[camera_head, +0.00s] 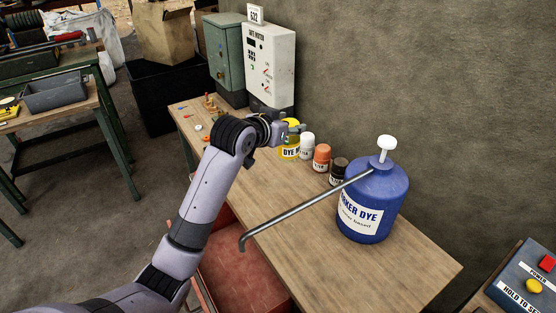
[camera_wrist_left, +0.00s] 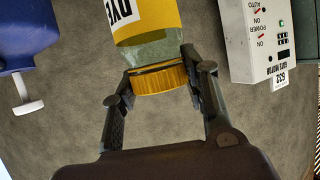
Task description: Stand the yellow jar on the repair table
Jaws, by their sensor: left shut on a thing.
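The yellow jar (camera_head: 289,153), with a DYE label and a yellow lid, is at the back of the wooden repair table (camera_head: 230,178), at the left end of a row of small jars. My left gripper (camera_head: 291,132) is at its top and partly covers it. In the left wrist view the two fingers (camera_wrist_left: 160,86) are closed on the sides of the yellow lid (camera_wrist_left: 160,79), with the jar's glass and label beyond. The jar looks upright; I cannot tell whether its base touches the table. My right gripper is not in view.
White (camera_head: 307,146), orange (camera_head: 321,158) and dark (camera_head: 338,172) jars stand to the right. A big blue dye jug (camera_head: 385,190) with a pump and long spout stands nearer the front. Grey-green and white boxes (camera_head: 270,62) stand behind. Small coloured parts lie at the table's left end.

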